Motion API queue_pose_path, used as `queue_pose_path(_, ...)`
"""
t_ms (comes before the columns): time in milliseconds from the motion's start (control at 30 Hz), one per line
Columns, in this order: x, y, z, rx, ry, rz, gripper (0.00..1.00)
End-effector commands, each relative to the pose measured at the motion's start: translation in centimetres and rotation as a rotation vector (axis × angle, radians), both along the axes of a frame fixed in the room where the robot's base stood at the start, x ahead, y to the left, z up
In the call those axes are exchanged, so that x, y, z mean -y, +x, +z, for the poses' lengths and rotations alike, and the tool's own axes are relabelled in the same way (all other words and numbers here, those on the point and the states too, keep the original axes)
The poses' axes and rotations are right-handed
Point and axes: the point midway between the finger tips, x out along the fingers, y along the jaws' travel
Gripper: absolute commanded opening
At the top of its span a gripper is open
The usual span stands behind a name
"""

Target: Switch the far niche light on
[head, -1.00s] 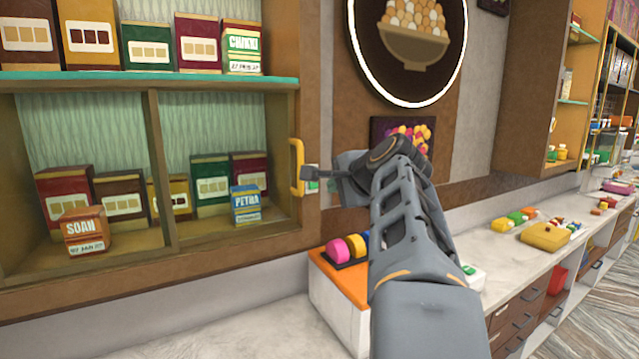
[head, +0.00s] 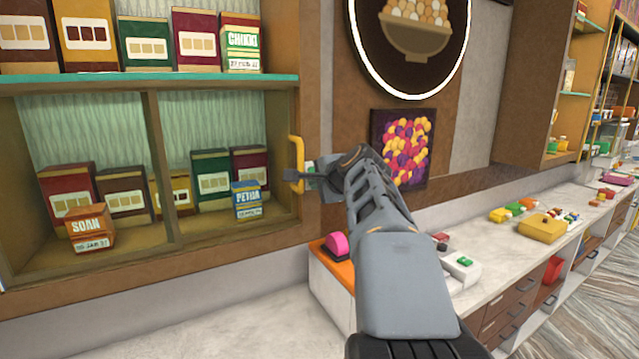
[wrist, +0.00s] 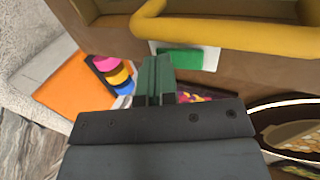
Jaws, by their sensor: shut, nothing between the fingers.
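A green switch on a white plate (wrist: 180,58) is mounted on the brown wooden frame, just beside the yellow handle (wrist: 235,38). In the head view the switch (head: 309,166) is mostly hidden behind my gripper, right of the yellow handle (head: 296,150). My gripper (head: 290,176) is shut and empty, its tip near the handle and switch. In the wrist view my gripper (wrist: 156,62) shows its fingertips by the plate's lower left edge; I cannot tell whether they touch it. The niche (head: 225,228) left of the handle holds several sweet boxes.
Below my arm is a counter with an orange-topped block (head: 333,262) bearing a pink round piece (head: 337,243). A yellow box (head: 541,229) lies farther right. A colourful picture (head: 402,148) hangs on the wall behind my arm. The counter front left (head: 225,325) is bare.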

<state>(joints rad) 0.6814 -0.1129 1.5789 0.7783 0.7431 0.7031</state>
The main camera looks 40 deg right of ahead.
Motion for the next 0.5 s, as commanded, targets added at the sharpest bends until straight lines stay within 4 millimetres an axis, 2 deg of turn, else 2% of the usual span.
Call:
queue_pose_path(300,0.09,0.5,-0.92,0.051,-0.007,0.0,0.0)
queue_pose_path(333,0.08,0.45,-0.29,0.047,-0.007,0.0,0.0)
queue_pose_path(500,0.07,0.43,-0.17,0.046,-0.006,0.0,0.0)
